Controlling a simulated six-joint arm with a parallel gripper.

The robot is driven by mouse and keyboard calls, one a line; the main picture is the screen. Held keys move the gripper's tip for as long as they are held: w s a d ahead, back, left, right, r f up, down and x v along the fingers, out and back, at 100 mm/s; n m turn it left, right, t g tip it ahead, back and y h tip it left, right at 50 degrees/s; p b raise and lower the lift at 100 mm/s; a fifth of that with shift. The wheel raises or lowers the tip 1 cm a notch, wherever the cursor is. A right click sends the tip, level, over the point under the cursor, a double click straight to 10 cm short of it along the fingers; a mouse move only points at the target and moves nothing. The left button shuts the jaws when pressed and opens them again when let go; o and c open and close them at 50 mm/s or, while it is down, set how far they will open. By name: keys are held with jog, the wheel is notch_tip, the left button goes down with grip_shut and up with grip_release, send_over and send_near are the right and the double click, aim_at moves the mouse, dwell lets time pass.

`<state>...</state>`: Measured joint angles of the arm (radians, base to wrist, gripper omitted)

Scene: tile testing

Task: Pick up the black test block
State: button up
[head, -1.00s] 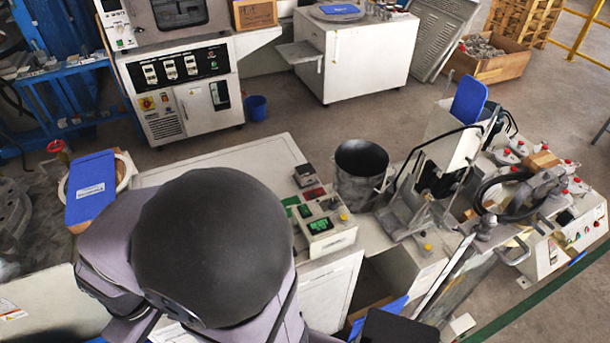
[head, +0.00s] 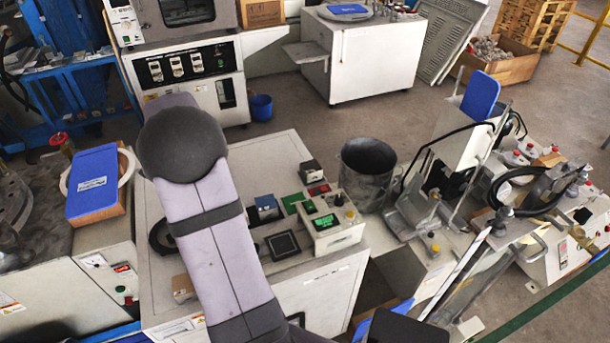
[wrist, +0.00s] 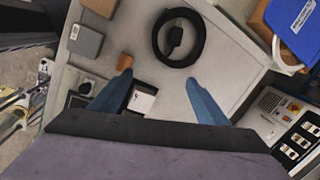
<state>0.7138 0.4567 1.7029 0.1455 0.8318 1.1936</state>
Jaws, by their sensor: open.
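In the wrist view a small black block (wrist: 175,37) lies inside a black ring or coil (wrist: 158,35) on the pale bench top; I cannot tell for sure that it is the test block. My gripper (wrist: 158,88) shows in the wrist view with its two blue fingers spread apart and nothing held between them. The ring and block lie ahead of the fingertips. In the head view the ring (head: 160,238) is partly hidden by my arm, and my gripper is hidden too.
A black square tile (head: 284,245), a blue-dark block (head: 264,208) and a dark-topped block (head: 310,170) sit near a control box (head: 335,225). A brown block (wrist: 125,62) and grey box (wrist: 86,40) lie near the left finger. Bench space right of the ring is clear.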

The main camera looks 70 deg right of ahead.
jog(key=s+d+f+m+b, duration=0.1)
jog(key=s+d+m, duration=0.1)
jog(key=d+m, duration=0.35)
jog(key=s+d+f+m, duration=0.1)
jog(key=d+f+m, duration=0.1)
jog(key=d, duration=0.6)
jog(key=m+t+h+b, duration=0.1)
jog(key=m+h+b, duration=0.15)
jog(key=m, duration=1.25)
send_over(312, 167)
jog(key=s+a, duration=0.2)
notch_tip(312, 167, down, 4)
jog(key=shift+n+h, duration=0.25)
jog(key=shift+p+x, duration=1.3)
jog(key=shift+x, duration=2.5)
jog(key=shift+a, duration=0.15)
jog(key=shift+c, duration=0.6)
jog(key=c, duration=1.3)
jog(key=shift+r, duration=0.1)
